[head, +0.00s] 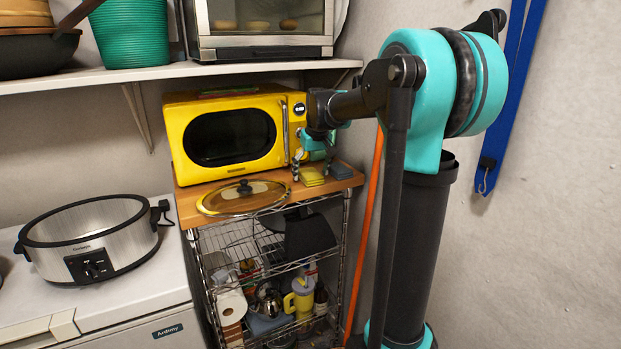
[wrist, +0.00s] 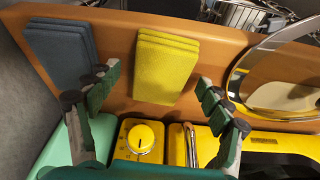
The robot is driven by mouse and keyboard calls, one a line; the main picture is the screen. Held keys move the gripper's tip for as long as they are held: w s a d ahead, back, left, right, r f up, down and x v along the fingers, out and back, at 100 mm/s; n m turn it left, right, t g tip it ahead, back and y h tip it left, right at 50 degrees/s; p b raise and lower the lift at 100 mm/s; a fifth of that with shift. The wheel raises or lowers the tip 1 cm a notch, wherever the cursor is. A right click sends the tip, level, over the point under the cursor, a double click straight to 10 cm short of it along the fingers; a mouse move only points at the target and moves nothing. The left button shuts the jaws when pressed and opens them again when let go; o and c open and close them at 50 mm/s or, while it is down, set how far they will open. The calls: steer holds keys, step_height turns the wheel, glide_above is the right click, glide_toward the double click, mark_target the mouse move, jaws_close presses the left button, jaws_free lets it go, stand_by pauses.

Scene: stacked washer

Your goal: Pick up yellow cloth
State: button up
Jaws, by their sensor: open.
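The yellow cloth (head: 311,176) is a small folded stack on the wooden top of the wire rack, in front of the yellow microwave. In the wrist view the yellow cloth (wrist: 166,68) lies flat near the middle, beyond the fingertips. My gripper (head: 311,172) is at the cloth in the head view, with fingers pointing down. In the wrist view my gripper (wrist: 158,88) is open, its green-padded fingers spread to either side of the cloth's near end. Nothing is between the fingers. I cannot tell the height of the fingertips above the wood.
A dark blue-grey folded cloth (wrist: 62,55) lies to the left of the yellow one. A glass lid (wrist: 285,75) lies to the right. The yellow microwave (head: 222,137) stands close behind my gripper. A wall is close at the rack's right side in the head view.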

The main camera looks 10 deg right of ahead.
mark_target(311, 174)
steer(key=shift+c, duration=0.2)
steer(key=c, duration=1.1)
steer(key=shift+r, duration=0.1)
step_height(311, 174, up, 10)
steer(key=shift+r, duration=0.2)
